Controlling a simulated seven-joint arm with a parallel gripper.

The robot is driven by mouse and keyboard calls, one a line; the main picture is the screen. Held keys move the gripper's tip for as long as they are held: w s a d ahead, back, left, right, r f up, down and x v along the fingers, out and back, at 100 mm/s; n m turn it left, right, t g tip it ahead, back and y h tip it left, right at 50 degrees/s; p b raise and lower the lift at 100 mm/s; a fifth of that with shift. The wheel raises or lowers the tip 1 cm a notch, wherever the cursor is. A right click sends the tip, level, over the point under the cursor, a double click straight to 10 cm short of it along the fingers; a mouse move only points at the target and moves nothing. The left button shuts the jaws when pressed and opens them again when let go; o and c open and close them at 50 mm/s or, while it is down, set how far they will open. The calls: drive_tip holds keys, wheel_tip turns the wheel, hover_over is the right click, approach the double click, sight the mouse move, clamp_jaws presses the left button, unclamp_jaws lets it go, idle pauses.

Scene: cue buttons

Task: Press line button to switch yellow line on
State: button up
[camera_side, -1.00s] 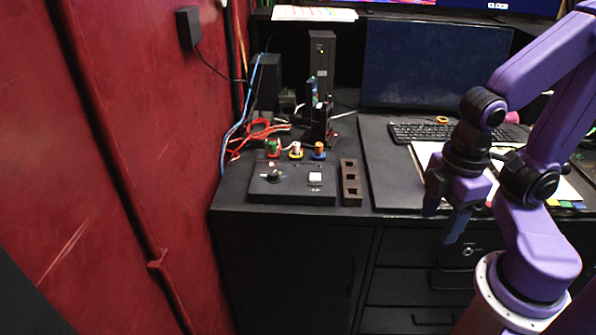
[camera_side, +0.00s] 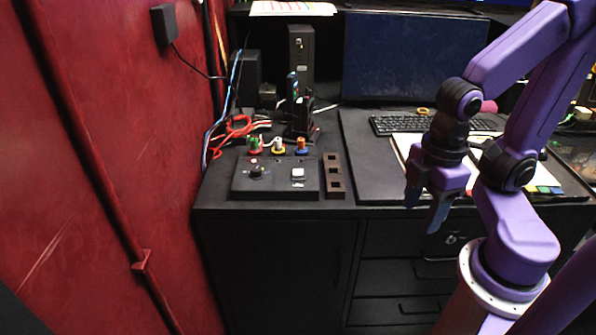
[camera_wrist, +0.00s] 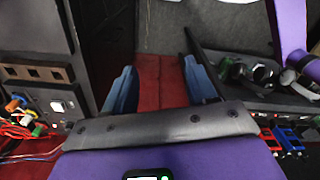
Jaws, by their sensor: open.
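A black control box (camera_side: 275,180) sits on the desk's left part in the side view. The white button also shows at the left of the wrist view (camera_wrist: 58,106). Which one is the line button I cannot tell from the tiny labels. My gripper (camera_side: 426,210) is open and empty, pointing down at the desk's front edge, well right of the box and touching nothing. Both blue fingers show in the wrist view (camera_wrist: 162,85).
A brown slotted block (camera_side: 335,176) stands right of the box. A keyboard (camera_side: 400,124) and papers lie behind my gripper. A red wall (camera_side: 110,130) bounds the left.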

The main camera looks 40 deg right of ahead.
clamp_jaws()
idle(1.5)
